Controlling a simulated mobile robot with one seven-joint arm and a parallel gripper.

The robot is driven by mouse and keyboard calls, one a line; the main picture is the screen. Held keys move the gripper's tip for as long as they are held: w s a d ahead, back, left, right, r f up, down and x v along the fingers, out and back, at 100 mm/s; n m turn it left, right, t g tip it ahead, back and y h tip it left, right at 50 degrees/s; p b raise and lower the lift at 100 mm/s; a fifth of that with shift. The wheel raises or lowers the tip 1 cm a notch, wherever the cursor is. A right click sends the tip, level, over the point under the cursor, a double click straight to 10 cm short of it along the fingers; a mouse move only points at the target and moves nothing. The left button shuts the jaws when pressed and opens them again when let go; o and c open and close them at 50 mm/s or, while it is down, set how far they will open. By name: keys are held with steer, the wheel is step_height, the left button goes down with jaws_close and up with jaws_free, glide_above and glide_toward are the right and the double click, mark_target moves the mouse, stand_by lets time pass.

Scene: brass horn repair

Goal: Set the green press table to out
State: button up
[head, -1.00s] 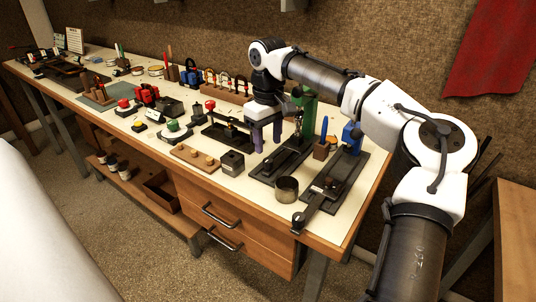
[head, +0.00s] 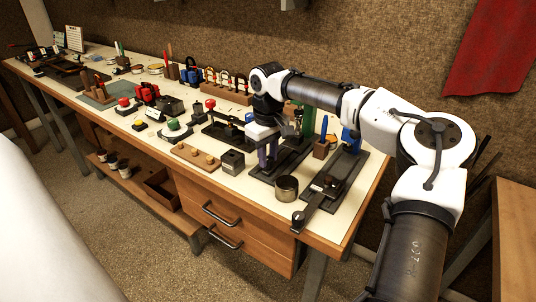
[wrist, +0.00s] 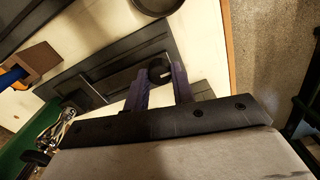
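The green press (head: 308,118) stands near the right end of the bench, mostly hidden behind my arm in the head view. Its green body also shows at the lower left of the wrist view (wrist: 18,152). Its dark base (head: 292,160) runs toward the bench front. My gripper (head: 266,163) points down over the front part of this base. In the wrist view its two purple fingers (wrist: 160,82) are apart, with a round dark knob (wrist: 157,71) between their tips. I cannot tell whether the fingers touch the knob. The table's position along the base is unclear.
A round metal cup (head: 286,188) stands just in front of the green press base. A press with a blue body (head: 350,138) stands to the right, a small dark block (head: 232,162) to the left. A wooden block with a blue-handled tool (head: 322,149) stands between the presses.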

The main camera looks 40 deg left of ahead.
jaws_close()
steer(key=s+p, duration=0.1)
steer(key=s, duration=1.1)
steer(key=shift+s+d+p, duration=0.25)
steer(key=shift+d+p, duration=0.05)
steer(key=shift+d, duration=0.05)
steer(key=shift+f, duration=0.1)
steer(key=o, duration=0.8)
jaws_free()
steer(key=shift+s, duration=0.1)
steer(key=shift+o, duration=0.4)
step_height(320, 180, up, 14)
steer(key=b, duration=0.1)
